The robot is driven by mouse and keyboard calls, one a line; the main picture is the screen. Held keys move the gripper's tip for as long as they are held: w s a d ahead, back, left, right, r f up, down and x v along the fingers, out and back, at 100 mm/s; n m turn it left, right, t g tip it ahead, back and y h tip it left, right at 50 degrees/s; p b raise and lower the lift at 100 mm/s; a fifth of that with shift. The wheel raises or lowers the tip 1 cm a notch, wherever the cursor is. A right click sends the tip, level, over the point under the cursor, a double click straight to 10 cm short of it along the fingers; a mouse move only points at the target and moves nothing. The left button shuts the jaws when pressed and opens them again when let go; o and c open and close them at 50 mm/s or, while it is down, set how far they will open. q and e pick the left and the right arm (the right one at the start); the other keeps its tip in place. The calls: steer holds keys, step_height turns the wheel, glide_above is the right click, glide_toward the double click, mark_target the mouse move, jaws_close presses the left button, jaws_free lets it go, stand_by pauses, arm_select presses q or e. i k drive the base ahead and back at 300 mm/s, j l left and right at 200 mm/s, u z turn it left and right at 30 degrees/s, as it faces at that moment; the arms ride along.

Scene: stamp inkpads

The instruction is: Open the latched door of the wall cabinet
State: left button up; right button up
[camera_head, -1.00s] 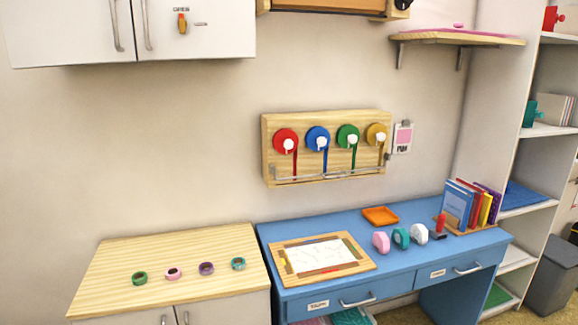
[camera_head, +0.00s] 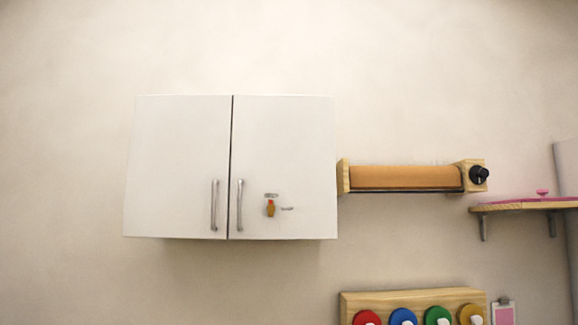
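The white wall cabinet (camera_head: 180,150) hangs in the left middle of the head view. It has two doors, both shut. Each door has a vertical metal bar handle near the centre seam, the left handle (camera_head: 214,205) and the right handle (camera_head: 240,205). A short grey piece (camera_head: 287,209) is beside the latch. Neither of my grippers is in view.
A wooden holder with a brown paper roll (camera_head: 405,177) and black knob is on the wall right of the cabinet. A shelf (camera_head: 525,205) is at far right. A wooden board with coloured discs (camera_head: 412,298) is below.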

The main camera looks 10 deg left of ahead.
mark_target(283, 146)
steer(key=u, duration=0.35)
steer(key=i+l+u, duration=0.15)
steer(key=u, duration=0.2)
steer(key=i+l+u, duration=0.15)
steer(key=u, duration=0.2)
steer(key=i+l+u, duration=0.15)
steer(key=u, duration=0.25)
steer(key=i+l, duration=0.15)
steer(key=l, duration=0.25)
steer(key=i+l+u, duration=0.15)
steer(key=l, duration=0.25)
steer(key=i+l, duration=0.1)
steer(key=l, duration=0.3)
steer(key=i+l+u, duration=0.15)
steer(key=l, duration=0.25)
